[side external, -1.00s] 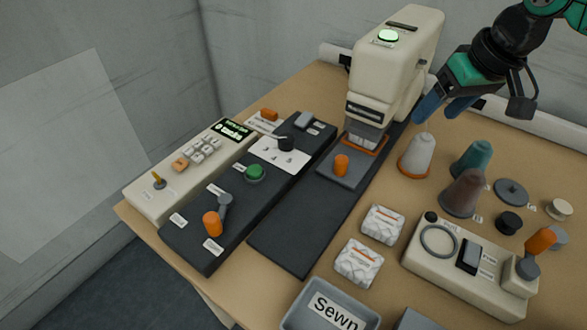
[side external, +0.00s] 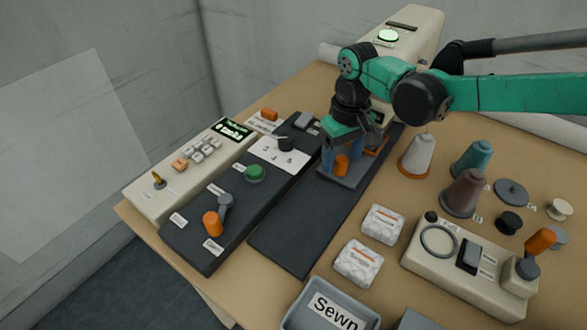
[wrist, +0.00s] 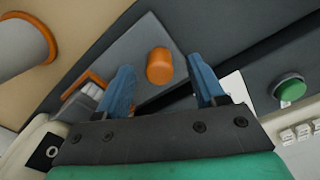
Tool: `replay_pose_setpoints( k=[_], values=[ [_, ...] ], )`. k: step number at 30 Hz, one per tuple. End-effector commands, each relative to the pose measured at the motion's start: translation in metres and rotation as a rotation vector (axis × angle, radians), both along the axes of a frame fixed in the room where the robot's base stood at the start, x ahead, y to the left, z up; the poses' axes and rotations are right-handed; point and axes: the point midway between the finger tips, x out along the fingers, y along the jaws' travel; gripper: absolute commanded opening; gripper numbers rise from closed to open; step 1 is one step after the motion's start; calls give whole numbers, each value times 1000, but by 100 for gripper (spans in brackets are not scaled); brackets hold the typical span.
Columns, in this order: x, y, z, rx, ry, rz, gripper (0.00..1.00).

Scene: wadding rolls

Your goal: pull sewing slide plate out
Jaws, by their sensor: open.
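The grey slide plate (side external: 339,180) lies on the dark machine bed below the sewing head, with an upright orange knob (side external: 341,166) on it. In the wrist view the orange knob (wrist: 160,66) stands between my two blue fingers and a little beyond their tips, with gaps on both sides. The grey plate (wrist: 150,93) shows around it. My gripper (side external: 341,158) is open and points down at the knob in the side view; it also shows open in the wrist view (wrist: 162,72). The sewing machine (side external: 415,24) is partly hidden behind my arm.
The dark bed (side external: 300,228) is clear toward the front. A control panel with a green button (side external: 254,172) and an orange-tipped lever (side external: 212,223) lies left. Thread cones (side external: 415,156), white packs (side external: 383,224) and a cuff device (side external: 465,265) stand right; the Sewn tray (side external: 325,310) is in front.

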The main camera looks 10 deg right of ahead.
Motion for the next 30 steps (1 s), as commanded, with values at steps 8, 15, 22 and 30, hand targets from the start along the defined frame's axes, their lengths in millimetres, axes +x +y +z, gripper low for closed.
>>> replay_pose_setpoints(
  k=[8, 15, 22, 30],
  values=[
    [0, -1, -14, 0, -1, -1, 63],
    [0, -1, -14, 0, -1, -1, 31],
    [0, -1, -13, 0, -1, -1, 0],
    [0, 0, -13, 0, -1, 0, 0]
  ],
)
